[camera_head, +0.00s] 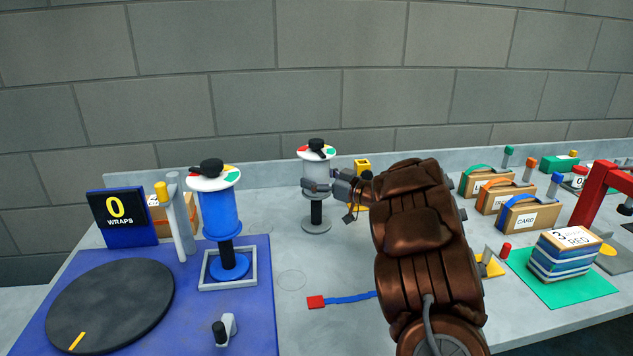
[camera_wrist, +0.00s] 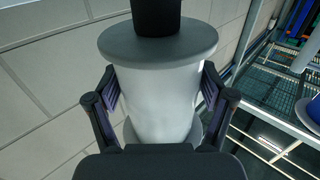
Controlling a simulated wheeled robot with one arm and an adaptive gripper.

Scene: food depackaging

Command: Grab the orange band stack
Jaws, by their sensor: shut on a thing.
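The orange-banded stack (camera_head: 498,197) is a tan card block with an orange band arched over it. It stands at the right of the table, between a green-banded stack (camera_head: 486,183) and a blue-banded stack (camera_head: 524,214). My gripper (camera_head: 318,186) is well to its left. Its fingers are closed around a white spool (camera_head: 318,167) with a coloured dial top and a black stem. In the wrist view my gripper (camera_wrist: 160,98) has a finger on each side of the spool's white body (camera_wrist: 160,85). The orange-banded stack cannot be made out in the wrist view.
A blue spool (camera_head: 219,213) stands in a square frame on the blue mat (camera_head: 215,325), beside a dark turntable (camera_head: 110,303) and a "0 WRAPS" sign (camera_head: 121,217). A banded stack (camera_head: 563,256) lies on a green mat (camera_head: 542,285). A red frame (camera_head: 596,190) stands at far right.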

